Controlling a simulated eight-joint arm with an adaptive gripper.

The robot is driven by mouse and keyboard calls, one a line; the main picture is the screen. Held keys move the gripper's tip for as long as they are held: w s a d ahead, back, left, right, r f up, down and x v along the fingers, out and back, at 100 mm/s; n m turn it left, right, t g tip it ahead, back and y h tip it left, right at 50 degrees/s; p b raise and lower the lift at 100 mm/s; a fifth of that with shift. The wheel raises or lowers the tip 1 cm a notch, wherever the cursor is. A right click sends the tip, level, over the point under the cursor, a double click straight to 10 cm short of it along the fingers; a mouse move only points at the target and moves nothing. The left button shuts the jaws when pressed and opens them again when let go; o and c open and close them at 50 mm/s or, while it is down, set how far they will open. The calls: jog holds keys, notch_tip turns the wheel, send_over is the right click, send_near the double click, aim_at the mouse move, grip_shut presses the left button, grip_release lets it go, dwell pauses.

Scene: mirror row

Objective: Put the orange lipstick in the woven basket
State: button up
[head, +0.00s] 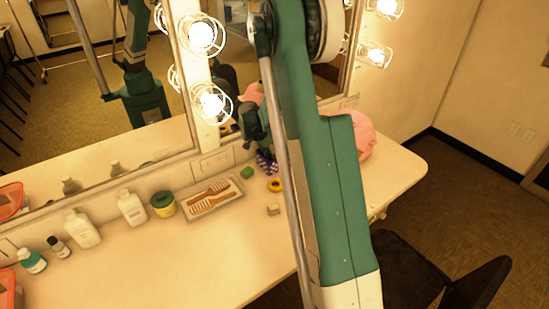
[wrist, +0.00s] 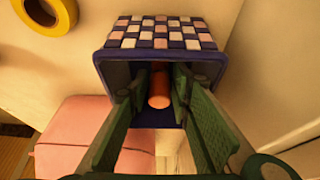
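The woven basket (wrist: 165,33) has a blue rim and blue, white and pink checks. In the wrist view I look into its open mouth. The fingertips and the lipstick are inside the basket's mouth; whether the lipstick touches the basket floor is hidden. The lipstick cannot be made out there.
A tray with combs (head: 210,199) and several bottles stand to the left. A pink object (head: 365,135) is behind my arm. The mirror stands close behind.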

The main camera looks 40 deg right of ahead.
jog(key=d+r+p+v, duration=0.1)
jog(key=d+v, duration=0.1)
jog(key=v, duration=0.8)
jog(key=shift+r+p, duration=0.15)
jog(key=shift+p, duration=0.2)
